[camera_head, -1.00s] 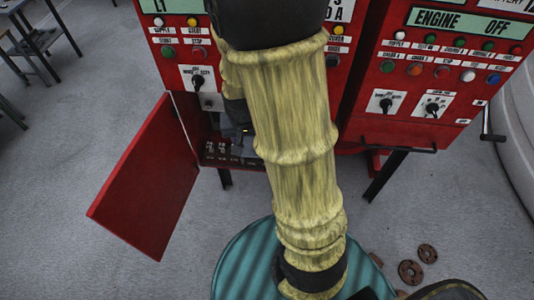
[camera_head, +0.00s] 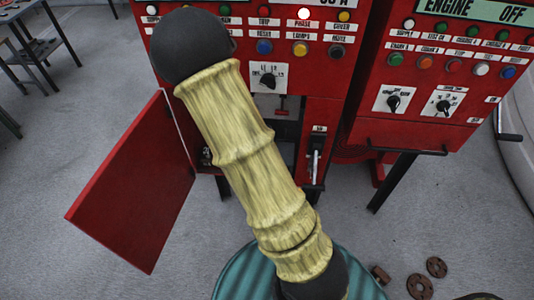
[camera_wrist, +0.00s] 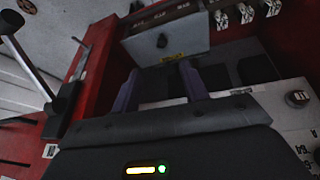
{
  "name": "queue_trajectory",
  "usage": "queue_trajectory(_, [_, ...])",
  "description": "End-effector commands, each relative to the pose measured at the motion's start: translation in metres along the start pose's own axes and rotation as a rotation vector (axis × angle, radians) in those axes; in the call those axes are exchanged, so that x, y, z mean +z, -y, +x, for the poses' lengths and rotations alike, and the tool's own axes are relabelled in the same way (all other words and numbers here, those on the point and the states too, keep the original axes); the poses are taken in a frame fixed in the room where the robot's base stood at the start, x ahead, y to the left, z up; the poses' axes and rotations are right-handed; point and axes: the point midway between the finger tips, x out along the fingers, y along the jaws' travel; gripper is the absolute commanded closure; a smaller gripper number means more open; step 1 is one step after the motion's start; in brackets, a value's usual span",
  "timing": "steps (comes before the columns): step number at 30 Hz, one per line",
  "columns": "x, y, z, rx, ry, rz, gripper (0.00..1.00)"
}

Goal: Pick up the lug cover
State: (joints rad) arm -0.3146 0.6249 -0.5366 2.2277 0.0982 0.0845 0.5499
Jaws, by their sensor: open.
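In the wrist view, a grey plate (camera_wrist: 165,42) with a small black knob and a yellow label stands in the red cabinet. It may be the lug cover, but I cannot be sure. My gripper (camera_wrist: 160,67) is open, with its two fingers apart and nothing seen between them. The fingers point toward the plate's lower edge; I cannot tell whether they touch it. In the head view, my arm hides my gripper and part of the open cabinet bay (camera_head: 287,128).
An open red door (camera_head: 133,185) hangs left of the bay. A lever handle (camera_head: 315,160) is on its right, also close at left in the wrist view (camera_wrist: 25,52). White terminal pieces (camera_wrist: 246,13) sit beyond the plate. Rusty discs (camera_head: 437,267) lie at lower right.

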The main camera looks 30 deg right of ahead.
Motion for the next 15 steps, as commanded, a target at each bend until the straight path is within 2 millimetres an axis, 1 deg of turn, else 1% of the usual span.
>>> queue_trajectory(1, [0.001,-0.002,0.012,0.005,0.003,0.001,0.56])
queue_trajectory(3, [0.001,-0.001,0.024,0.004,0.003,0.001,0.56])
queue_trajectory(12, [0.001,-0.001,0.076,0.003,0.004,0.001,0.56])
queue_trajectory(15, [0.000,0.000,0.089,0.002,0.002,-0.001,0.56])
